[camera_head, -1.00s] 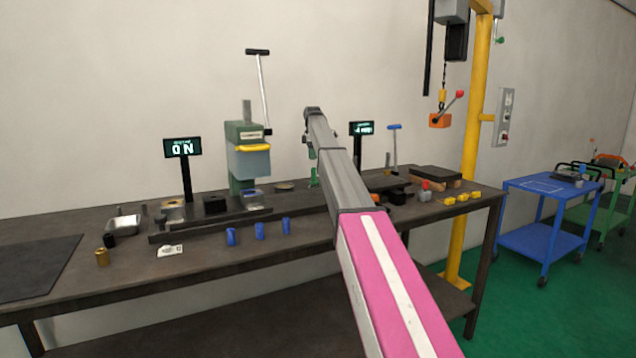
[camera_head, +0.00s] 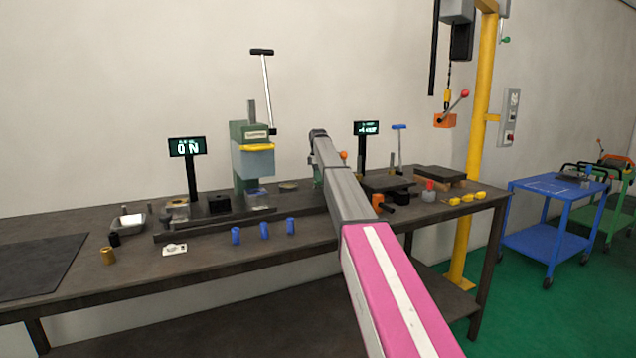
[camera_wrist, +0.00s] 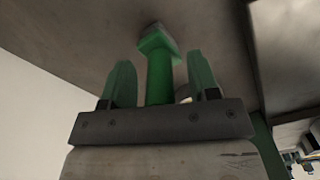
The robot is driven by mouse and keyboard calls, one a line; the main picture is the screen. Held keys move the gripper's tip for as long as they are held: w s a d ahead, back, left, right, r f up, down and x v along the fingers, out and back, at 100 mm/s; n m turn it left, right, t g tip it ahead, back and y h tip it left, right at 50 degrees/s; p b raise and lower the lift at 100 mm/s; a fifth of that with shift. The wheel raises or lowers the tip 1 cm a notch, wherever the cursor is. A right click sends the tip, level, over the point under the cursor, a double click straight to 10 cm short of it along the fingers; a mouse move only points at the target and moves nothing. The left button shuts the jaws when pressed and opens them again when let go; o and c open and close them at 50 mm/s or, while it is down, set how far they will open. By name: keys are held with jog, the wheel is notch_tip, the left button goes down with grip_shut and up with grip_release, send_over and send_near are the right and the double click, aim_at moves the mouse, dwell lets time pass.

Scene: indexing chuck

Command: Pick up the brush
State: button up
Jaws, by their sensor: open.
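In the wrist view, a green piece with a round shaft and a squared head, apparently the brush (camera_wrist: 160,80), sits between the two fingers of my gripper (camera_wrist: 158,62). The fingers are open, with a gap visible on each side of the shaft. Its lower end is hidden behind the gripper body. In the head view my arm covers the gripper and most of this spot at the back of the workbench (camera_head: 330,252).
A green press (camera_head: 252,160) stands left of my arm, with a display (camera_head: 187,147) beside it. Several blue cylinders (camera_head: 264,231) line the bench front. Dark plates (camera_head: 388,183) and yellow blocks (camera_head: 467,198) lie to the right. A blue cart (camera_head: 545,205) stands beyond.

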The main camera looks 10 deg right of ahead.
jog(key=shift+c, duration=0.3)
jog(key=c, duration=1)
jog(key=shift+o, duration=0.2)
jog(key=shift+r, duration=0.1)
